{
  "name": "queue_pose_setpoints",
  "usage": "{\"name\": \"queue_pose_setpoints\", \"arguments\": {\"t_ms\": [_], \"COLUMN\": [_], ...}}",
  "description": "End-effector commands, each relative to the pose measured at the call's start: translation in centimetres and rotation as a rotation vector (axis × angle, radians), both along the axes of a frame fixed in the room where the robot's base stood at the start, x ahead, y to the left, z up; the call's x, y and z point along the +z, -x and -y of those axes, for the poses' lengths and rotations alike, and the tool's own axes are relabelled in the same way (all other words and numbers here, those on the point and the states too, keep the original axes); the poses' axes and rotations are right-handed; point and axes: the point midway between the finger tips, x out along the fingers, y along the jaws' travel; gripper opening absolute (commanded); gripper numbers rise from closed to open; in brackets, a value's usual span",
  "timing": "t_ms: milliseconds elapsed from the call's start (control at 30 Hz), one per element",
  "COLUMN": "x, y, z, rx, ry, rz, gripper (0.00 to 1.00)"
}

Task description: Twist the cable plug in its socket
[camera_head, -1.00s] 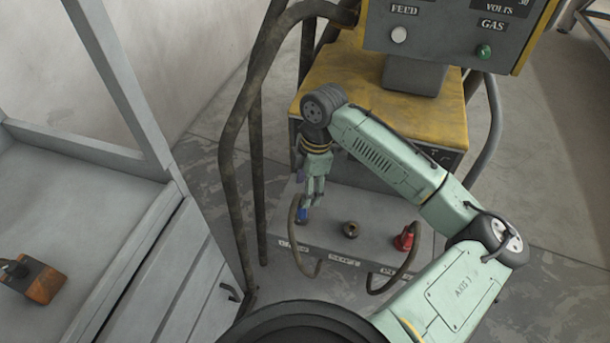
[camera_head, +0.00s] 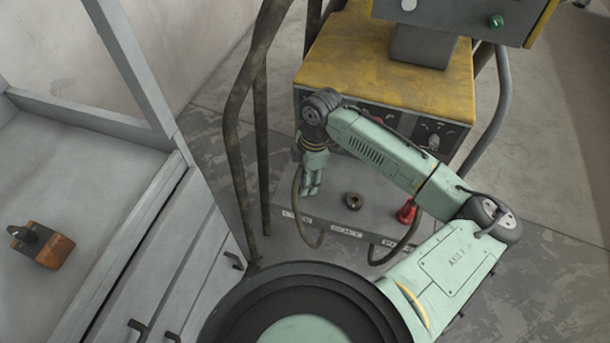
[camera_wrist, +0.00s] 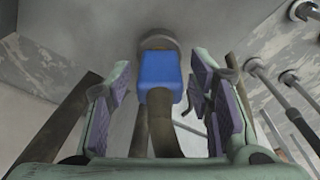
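A blue cable plug (camera_wrist: 158,72) sits in a round grey socket collar (camera_wrist: 158,40) in the wrist view, and its dark cable (camera_wrist: 162,130) runs back toward the camera. My gripper (camera_wrist: 160,98) is open, with one purple-padded finger on each side of the plug. Gaps show between both pads and the plug. In the head view my gripper (camera_head: 309,188) points down at the left end of the labelled grey panel (camera_head: 335,222). It hides the blue plug there.
A bare round socket (camera_head: 353,201) and a red plug (camera_head: 406,212) are to the right on the panel. Looping cables (camera_head: 312,238) hang at its front. A yellow-topped cabinet (camera_head: 385,70) stands behind; a dark pipe frame (camera_head: 238,150) and grey bench (camera_head: 90,180) are left.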

Motion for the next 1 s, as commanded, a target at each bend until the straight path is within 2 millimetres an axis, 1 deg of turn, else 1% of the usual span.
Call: {"name": "queue_pose_setpoints", "arguments": {"t_ms": [67,667,833,1000], "x": [0.02,0.03,0.12,0.27], "y": [0.0,0.0,0.01,0.05], "z": [0.0,0.01,0.01,-0.04], "rx": [0.0,0.0,-0.021,-0.168], "ry": [0.0,0.0,0.0,-0.002], "rz": [0.0,0.0,0.0,-0.002], "gripper": [0.4,0.0,0.0,0.0]}}
